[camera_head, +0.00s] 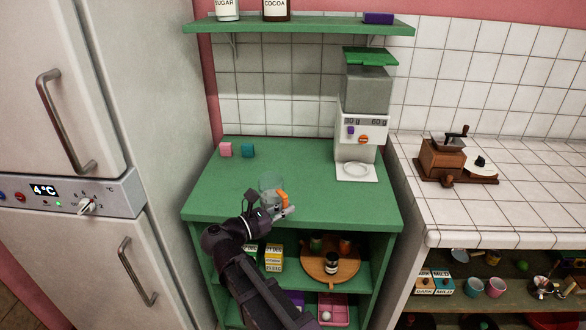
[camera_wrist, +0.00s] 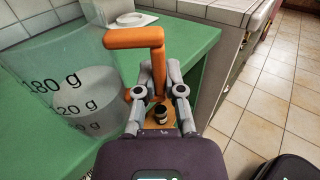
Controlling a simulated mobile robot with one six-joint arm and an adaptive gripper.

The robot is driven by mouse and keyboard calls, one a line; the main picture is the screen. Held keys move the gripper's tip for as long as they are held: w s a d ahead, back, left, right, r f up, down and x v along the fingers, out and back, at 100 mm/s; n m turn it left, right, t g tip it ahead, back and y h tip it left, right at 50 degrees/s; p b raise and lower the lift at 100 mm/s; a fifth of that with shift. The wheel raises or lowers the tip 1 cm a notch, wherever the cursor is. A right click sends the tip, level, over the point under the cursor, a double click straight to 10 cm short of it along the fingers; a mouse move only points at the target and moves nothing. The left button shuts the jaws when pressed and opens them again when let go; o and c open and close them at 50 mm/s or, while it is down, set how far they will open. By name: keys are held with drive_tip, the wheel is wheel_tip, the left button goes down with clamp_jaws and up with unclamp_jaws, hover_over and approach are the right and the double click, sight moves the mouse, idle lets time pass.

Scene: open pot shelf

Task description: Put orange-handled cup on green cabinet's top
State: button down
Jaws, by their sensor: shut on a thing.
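The orange-handled cup (camera_head: 268,183) is clear, with gram markings on its wall, and appears upright at the front of the green cabinet's top (camera_head: 285,160). In the wrist view the cup (camera_wrist: 70,85) fills the left side, and its orange handle (camera_wrist: 136,38) runs down between my fingers. My gripper (camera_head: 284,211) is at the cabinet's front edge, shut on the handle; it also shows in the wrist view (camera_wrist: 158,75). Whether the cup's base touches the top or hovers just above it, I cannot tell.
A white dispenser (camera_head: 360,125) stands at the back right. Open shelves below hold a round wooden tray (camera_head: 313,272). The middle of the top is clear.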

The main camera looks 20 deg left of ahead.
drive_tip(key=s, duration=0.1)
drive_tip(key=s+y, duration=0.1)
drive_tip(key=s+n+t, duration=0.1)
drive_tip(key=shift+s+a+r+y, duration=0.1)
drive_tip(key=shift+s+r+y, duration=0.2)
drive_tip(key=shift+s+r, duration=0.05)
drive_tip(key=w+a, duration=0.1)
drive_tip(key=w, duration=0.4)
drive_tip(key=w+a+f, duration=0.1)
drive_tip(key=w, duration=0.4)
drive_tip(key=w+a+b, duration=0.1)
drive_tip(key=w, duration=0.4)
drive_tip(key=shift+w+f, duration=0.25)
drive_tip(key=shift+w, duration=0.15)
drive_tip(key=shift+f+b, duration=1.8)
drive_tip(key=shift+d+f, duration=0.1)
drive_tip(key=c, duration=0.8)
unclamp_jaws()
drive_tip(key=shift+o, duration=0.2)
